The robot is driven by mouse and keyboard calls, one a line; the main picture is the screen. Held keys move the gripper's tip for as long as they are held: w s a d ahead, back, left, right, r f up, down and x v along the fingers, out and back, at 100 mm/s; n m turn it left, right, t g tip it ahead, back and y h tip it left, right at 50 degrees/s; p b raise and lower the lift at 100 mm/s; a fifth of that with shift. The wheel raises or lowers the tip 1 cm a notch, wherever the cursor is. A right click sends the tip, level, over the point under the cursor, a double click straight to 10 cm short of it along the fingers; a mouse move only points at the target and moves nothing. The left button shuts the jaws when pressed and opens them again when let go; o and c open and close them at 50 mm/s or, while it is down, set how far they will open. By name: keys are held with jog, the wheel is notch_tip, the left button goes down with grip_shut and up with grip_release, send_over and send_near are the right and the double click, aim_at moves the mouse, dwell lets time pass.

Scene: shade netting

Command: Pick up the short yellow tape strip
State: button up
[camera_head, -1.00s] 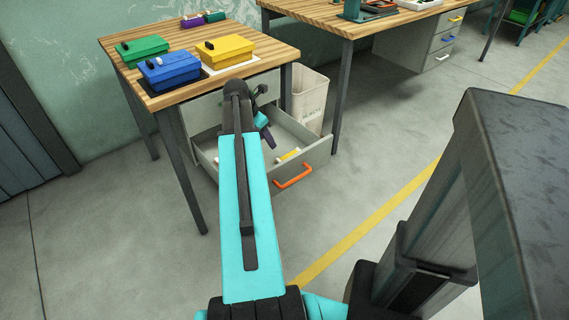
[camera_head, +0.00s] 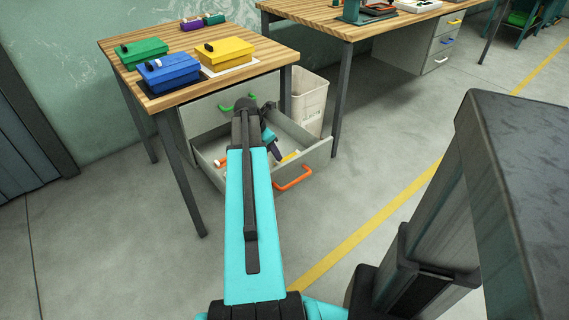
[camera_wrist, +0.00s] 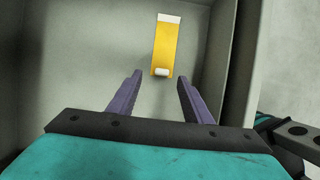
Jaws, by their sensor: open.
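The yellow tape strip (camera_wrist: 163,48) lies flat on the floor of the open drawer (camera_wrist: 90,50). It has a white far end and a small pale piece at its near end. My gripper (camera_wrist: 159,77) is open and empty, its two purple fingers pointing at the strip's near end, one to each side of its line. The strip is not between the fingers. In the head view, the drawer (camera_head: 308,157) has an orange handle, and my arm reaches over it. A yellow piece (camera_head: 290,156) shows at its right side; my arm hides part of the inside.
A small orange and white thing (camera_head: 219,162) lies at the drawer's left. The wooden table (camera_head: 272,63) above holds blue (camera_head: 168,69), green (camera_head: 141,50) and yellow (camera_head: 226,51) boxes. A pale bin (camera_head: 312,98) stands behind the drawer. The drawer's walls surround my gripper.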

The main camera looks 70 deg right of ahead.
aim_at(278, 163)
jog(key=shift+s+d+f, duration=0.1)
jog(key=shift+d+f, duration=0.1)
jog(key=shift+f, duration=0.35)
jog(key=shift+s+b+x, duration=0.15)
jog(key=shift+b+x, duration=0.1)
jog(key=shift+x, duration=1.05)
jog(key=shift+s+b+x, duration=0.1)
jog(key=shift+b+x, duration=0.1)
jog(key=shift+x, duration=1.1)
jog(key=shift+a, duration=0.1)
grip_shut()
notch_tip(278, 163, up, 10)
jog(key=p, duration=0.1)
jog(key=shift+w+r, duration=0.1)
